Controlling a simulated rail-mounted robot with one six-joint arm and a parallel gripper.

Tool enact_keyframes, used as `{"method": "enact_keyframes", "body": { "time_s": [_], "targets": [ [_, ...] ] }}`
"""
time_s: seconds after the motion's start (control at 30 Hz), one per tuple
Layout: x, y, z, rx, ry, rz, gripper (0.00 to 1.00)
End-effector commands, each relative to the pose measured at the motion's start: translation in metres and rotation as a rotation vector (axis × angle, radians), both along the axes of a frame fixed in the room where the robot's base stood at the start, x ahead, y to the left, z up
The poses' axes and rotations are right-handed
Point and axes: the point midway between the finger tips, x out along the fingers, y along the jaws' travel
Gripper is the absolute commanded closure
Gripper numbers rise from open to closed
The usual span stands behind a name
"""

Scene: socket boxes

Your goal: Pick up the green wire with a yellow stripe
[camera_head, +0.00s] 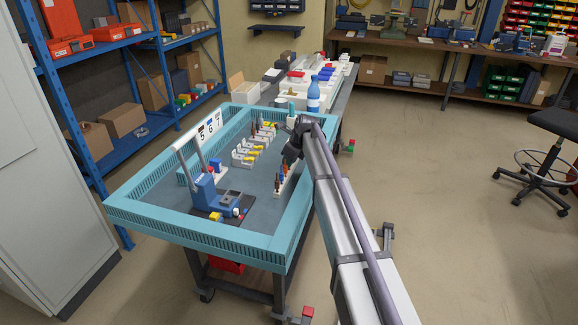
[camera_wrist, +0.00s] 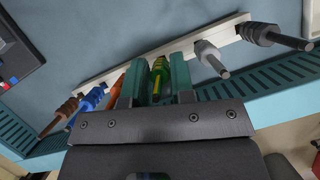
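The green wire with a yellow stripe (camera_wrist: 158,78) stands at the white rack (camera_wrist: 97,77) in the wrist view. My gripper's teal fingers (camera_wrist: 157,90) stand on either side of it, with narrow gaps; the gripper looks open around it. An orange-brown wire (camera_wrist: 115,92) is close outside the left finger. In the head view my gripper (camera_head: 289,157) is over the right side of the blue-rimmed table (camera_head: 150,215), beside the wire rack (camera_head: 286,184). The green wire cannot be made out there.
Blue (camera_wrist: 92,97) and brown (camera_wrist: 66,107) wires stand left on the rack, grey (camera_wrist: 208,53) and dark (camera_wrist: 262,34) ones right. The table's raised rim is close by. A blue fixture (camera_head: 205,192), a number board (camera_head: 208,128) and several socket boxes (camera_head: 244,155) stand further left.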

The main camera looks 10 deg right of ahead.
Motion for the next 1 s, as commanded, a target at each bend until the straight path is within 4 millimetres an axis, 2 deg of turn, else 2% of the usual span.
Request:
{"method": "enact_keyframes", "body": {
  "time_s": [0.03,0.23,0.57,0.67,0.9,1.0],
  "targets": [
    [0.000,0.000,0.000,0.000,0.000,0.000,0.82],
    [0.000,0.000,0.000,0.000,0.000,0.000,1.00],
    [0.000,0.000,0.004,0.000,0.000,0.000,1.00],
    [0.000,0.000,0.018,0.000,0.000,0.000,1.00],
    [0.000,0.000,0.078,0.000,0.000,0.000,1.00],
    [0.000,0.000,0.097,0.000,0.000,0.000,1.00]
  ]
}}
